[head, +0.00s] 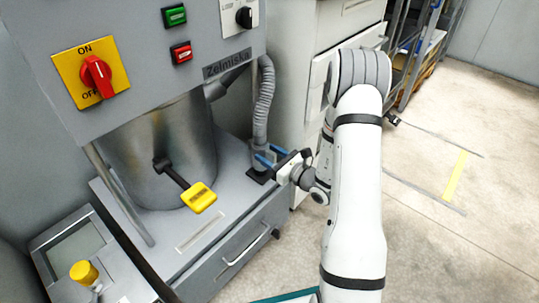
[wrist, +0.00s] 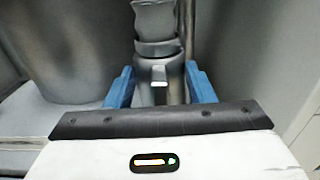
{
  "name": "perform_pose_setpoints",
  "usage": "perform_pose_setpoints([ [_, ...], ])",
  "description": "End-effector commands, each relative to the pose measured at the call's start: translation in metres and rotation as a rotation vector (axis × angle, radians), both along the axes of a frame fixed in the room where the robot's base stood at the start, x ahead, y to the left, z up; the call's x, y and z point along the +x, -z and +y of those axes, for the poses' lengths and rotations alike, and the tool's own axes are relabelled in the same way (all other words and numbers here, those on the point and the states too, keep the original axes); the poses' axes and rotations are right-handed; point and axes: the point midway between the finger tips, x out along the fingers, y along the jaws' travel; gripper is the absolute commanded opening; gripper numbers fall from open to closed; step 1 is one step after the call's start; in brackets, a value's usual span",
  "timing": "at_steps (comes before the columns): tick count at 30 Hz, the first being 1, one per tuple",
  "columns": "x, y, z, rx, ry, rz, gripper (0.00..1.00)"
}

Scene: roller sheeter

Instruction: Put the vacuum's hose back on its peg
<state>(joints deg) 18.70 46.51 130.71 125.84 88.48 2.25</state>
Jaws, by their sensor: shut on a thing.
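The grey ribbed hose (head: 264,100) runs down the right side of the machine, and its lower end meets a grey nozzle piece. My gripper (head: 269,156) has blue fingers and is shut on the hose's lower end, low beside the machine's ledge. In the wrist view the hose's grey end (wrist: 158,50) stands roughly upright between the blue fingers (wrist: 158,78). I cannot make out the peg clearly in either view.
A metal drum (head: 160,145) with a yellow-handled lever (head: 199,197) stands left of the hose. A thin upright rod (wrist: 189,30) is close behind the hose. A drawer with a handle (head: 246,250) is below. A pale cabinet (head: 296,90) stands behind. Open floor lies right.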

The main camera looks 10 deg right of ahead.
Motion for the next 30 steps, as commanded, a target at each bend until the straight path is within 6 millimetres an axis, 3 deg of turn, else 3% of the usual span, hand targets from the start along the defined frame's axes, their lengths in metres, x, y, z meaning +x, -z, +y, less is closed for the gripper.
perform_pose_setpoints([
  [30, 0.000, 0.014, -0.001, 0.000, 0.000, -0.002, 0.10],
])
